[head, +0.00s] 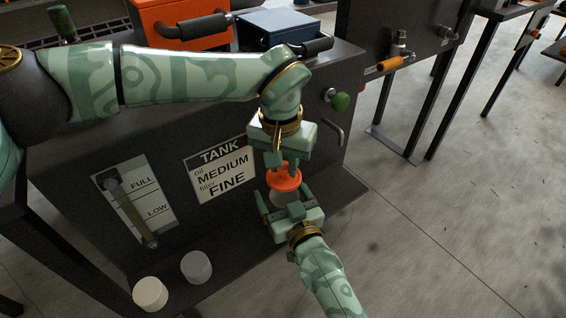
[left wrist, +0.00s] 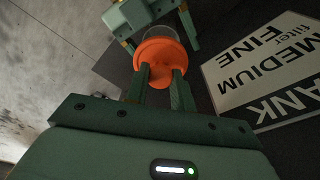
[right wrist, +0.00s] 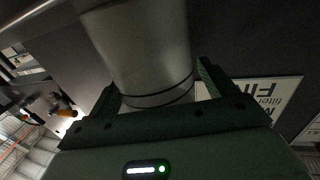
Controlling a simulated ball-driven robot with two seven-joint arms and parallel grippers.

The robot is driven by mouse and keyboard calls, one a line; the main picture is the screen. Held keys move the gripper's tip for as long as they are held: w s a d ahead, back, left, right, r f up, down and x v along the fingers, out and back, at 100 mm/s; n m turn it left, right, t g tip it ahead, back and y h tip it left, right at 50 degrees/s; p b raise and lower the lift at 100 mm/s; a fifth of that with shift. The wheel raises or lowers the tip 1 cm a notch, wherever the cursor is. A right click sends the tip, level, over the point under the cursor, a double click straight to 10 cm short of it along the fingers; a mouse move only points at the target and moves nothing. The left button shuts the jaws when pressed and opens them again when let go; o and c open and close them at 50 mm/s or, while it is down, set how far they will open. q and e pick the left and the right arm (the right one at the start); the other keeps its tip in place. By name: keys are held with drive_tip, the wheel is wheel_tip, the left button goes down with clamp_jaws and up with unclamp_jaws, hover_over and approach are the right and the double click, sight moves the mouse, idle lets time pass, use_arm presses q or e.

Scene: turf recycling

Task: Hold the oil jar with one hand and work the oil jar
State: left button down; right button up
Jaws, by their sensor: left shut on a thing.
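The oil jar has an orange lid (head: 285,178) and a pale grey body (head: 284,198), and stands upright before the dark tank. My left gripper (head: 283,160) comes from above and is shut on the raised part of the lid, which also shows in the left wrist view (left wrist: 160,52). My right gripper (head: 285,202) comes from below right, its fingers on either side of the body. In the right wrist view the body (right wrist: 145,55) lies between the spread fingers, with a gap showing beside the right-hand one. The jar's underside is hidden.
The tank front bears a label (head: 220,170) and a level gauge (head: 133,200). Two pale cylinders, one white (head: 150,293) and one grey (head: 196,266), stand at lower left. An orange box (head: 185,22) and a blue box (head: 278,27) sit on top. Open floor lies right.

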use_arm(q)
drive_tip(key=shift+w+r, duration=0.25)
use_arm(e)
drive_tip(key=shift+s, duration=0.1)
